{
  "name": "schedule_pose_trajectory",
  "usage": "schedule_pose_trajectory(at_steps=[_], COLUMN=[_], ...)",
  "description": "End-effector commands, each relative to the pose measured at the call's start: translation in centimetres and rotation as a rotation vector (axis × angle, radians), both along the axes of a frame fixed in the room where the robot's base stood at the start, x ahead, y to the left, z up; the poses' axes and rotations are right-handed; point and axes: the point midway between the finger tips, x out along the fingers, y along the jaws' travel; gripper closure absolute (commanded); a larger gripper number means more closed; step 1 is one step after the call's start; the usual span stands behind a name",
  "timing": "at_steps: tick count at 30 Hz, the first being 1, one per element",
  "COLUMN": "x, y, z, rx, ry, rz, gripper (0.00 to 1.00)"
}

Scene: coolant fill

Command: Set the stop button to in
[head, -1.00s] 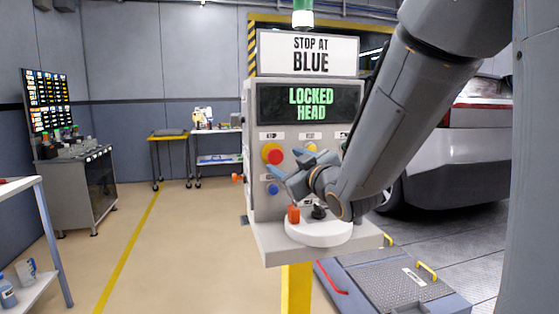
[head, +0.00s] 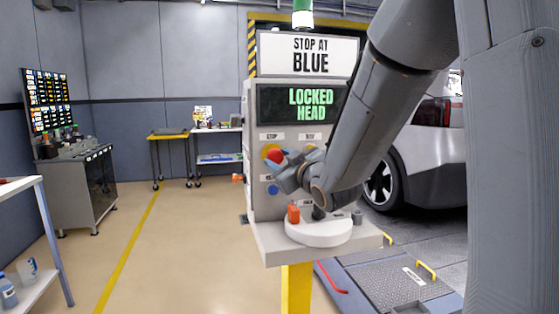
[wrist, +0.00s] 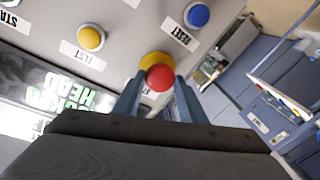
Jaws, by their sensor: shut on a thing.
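The stop button (head: 275,155) is a red knob on a yellow base, on the front of the grey control panel (head: 258,205). In the wrist view the red knob (wrist: 160,77) sits between the two blue-grey fingertips of my gripper (wrist: 158,97), with its yellow base (wrist: 156,59) behind it. My gripper (head: 281,164) is at the button in the head view and is shut on the red knob. The fingers and wrist hide part of the button in the head view. I cannot tell how far in the knob is.
A yellow button (wrist: 91,37) labelled TEST and a blue button (wrist: 197,15) labelled RESET are close by. A white round base with an orange-red block (head: 293,213) sits on the shelf below my wrist. A car (head: 425,150) stands behind on the right.

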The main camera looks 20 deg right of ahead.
Motion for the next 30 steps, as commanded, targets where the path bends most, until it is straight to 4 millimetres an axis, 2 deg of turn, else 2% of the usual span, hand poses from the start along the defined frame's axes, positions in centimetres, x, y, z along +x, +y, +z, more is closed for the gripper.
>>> schedule_pose_trajectory(at_steps=[4,9,16,17,20,30], x=[0.1,1.6,1.7,1.7,1.7,1.4], y=[0.0,0.0,0.0,0.0,0.0,-0.1], z=[0.0,-0.1,0.1,0.1,0.1,0.0], rx=[0.000,0.001,0.001,0.001,0.000,0.000], ry=[0.000,-0.001,-0.001,-0.001,-0.001,0.000], rz=[0.000,0.000,0.000,0.000,0.000,0.000], gripper=[1.00,1.00,1.00,0.61,0.44,0.44])
